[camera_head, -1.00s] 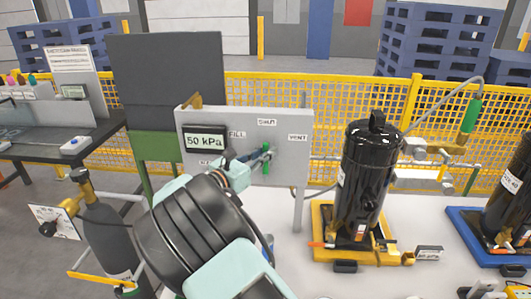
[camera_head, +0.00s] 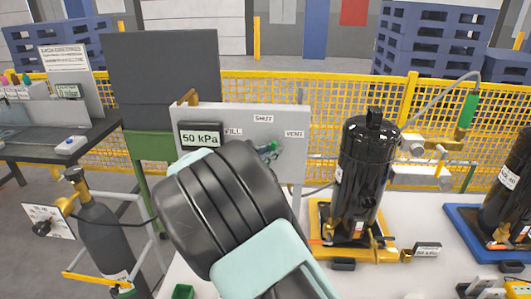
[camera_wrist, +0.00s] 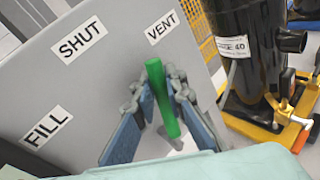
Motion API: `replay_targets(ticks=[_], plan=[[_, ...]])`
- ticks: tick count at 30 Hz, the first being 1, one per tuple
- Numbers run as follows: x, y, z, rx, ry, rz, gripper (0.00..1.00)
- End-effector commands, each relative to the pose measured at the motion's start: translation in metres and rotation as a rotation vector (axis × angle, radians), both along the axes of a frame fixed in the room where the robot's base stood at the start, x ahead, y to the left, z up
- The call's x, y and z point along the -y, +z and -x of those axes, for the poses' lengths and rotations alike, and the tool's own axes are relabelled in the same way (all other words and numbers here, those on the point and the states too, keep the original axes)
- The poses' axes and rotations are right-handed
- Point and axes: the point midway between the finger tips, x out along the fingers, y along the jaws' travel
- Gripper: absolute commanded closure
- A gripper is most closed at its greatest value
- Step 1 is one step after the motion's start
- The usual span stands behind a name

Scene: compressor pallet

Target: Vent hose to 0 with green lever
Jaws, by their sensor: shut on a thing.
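The green lever (camera_wrist: 162,100) is on a grey panel (camera_wrist: 100,85) marked FILL, SHUT and VENT. My gripper (camera_wrist: 158,90) is shut on the lever, with a blue-grey finger on each side of it. In the wrist view the lever's upper end is close below the VENT label (camera_wrist: 162,26). In the head view a little of the lever (camera_head: 273,146) shows below and left of VENT (camera_head: 294,134); my arm hides the rest and most of the gripper. The display (camera_head: 201,138) on the panel reads 50 kPa.
A black compressor (camera_head: 364,170) stands on a yellow base right of the panel. A second one (camera_head: 508,205) is on a blue base at the right edge. A grey gas cylinder (camera_head: 103,235) stands at the left. A yellow mesh fence (camera_head: 340,95) runs behind.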

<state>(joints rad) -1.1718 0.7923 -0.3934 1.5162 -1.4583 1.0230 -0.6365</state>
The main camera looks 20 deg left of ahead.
Motion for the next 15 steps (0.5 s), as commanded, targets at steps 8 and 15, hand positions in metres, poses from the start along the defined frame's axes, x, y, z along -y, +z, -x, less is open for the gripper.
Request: replay_targets(ticks=[8,15], plan=[[0.022,-0.014,-0.005,-0.058,-0.002,-0.246,1.0],[0.035,-0.024,-0.008,-0.098,0.0,-0.413,1.0]])
